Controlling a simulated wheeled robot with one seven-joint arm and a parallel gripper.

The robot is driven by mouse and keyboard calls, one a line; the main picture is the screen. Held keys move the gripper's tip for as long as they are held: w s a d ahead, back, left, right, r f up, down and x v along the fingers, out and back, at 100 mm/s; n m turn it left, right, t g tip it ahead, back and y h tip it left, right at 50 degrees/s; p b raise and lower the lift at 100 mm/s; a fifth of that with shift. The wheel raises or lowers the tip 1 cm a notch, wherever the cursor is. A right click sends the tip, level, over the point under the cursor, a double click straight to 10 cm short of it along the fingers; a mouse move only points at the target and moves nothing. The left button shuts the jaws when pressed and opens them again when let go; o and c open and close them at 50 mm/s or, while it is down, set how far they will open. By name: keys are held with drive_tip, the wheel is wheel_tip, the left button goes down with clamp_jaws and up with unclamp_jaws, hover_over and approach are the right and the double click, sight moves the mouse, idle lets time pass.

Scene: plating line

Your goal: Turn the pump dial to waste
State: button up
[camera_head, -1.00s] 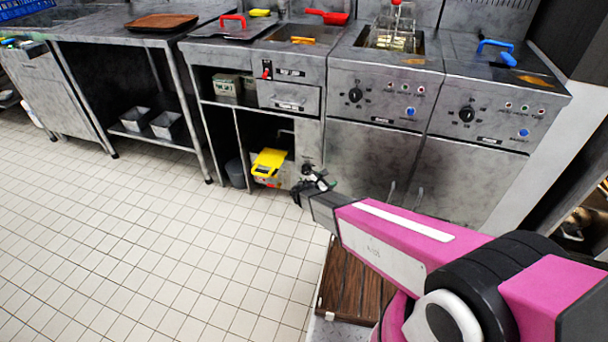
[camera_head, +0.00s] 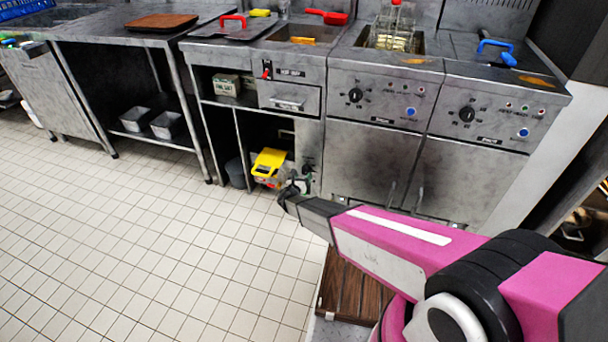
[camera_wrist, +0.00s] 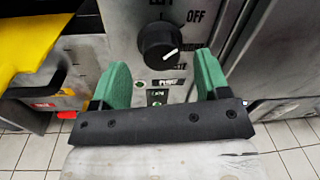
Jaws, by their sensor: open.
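The pump dial (camera_wrist: 158,42) is a round black knob on a grey metal panel, with a white mark on its lower right part. The word OFF is printed above right of it; a label ending in "TE" sits below right, partly hidden by a finger. My gripper (camera_wrist: 164,74) has green fingers, apart and empty, just below the dial in the wrist view, one to each side of it. I cannot tell whether they touch the panel. In the head view the dial (camera_head: 308,169) is a small dark spot beside my gripper (camera_head: 291,190).
A yellow-topped container (camera_head: 269,161) stands in the open bay left of the dial; its yellow part (camera_wrist: 25,40) is close to the left finger. Cabinet doors (camera_head: 365,165) are to the right. The tiled floor (camera_head: 150,250) in front is clear.

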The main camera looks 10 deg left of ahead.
sight(306, 171)
drive_tip(key=shift+w+d, duration=0.2)
drive_tip(key=shift+w, duration=1.1)
drive_tip(key=shift+c, duration=0.3)
drive_tip(key=c, duration=0.9)
drive_tip(key=shift+o, duration=0.2)
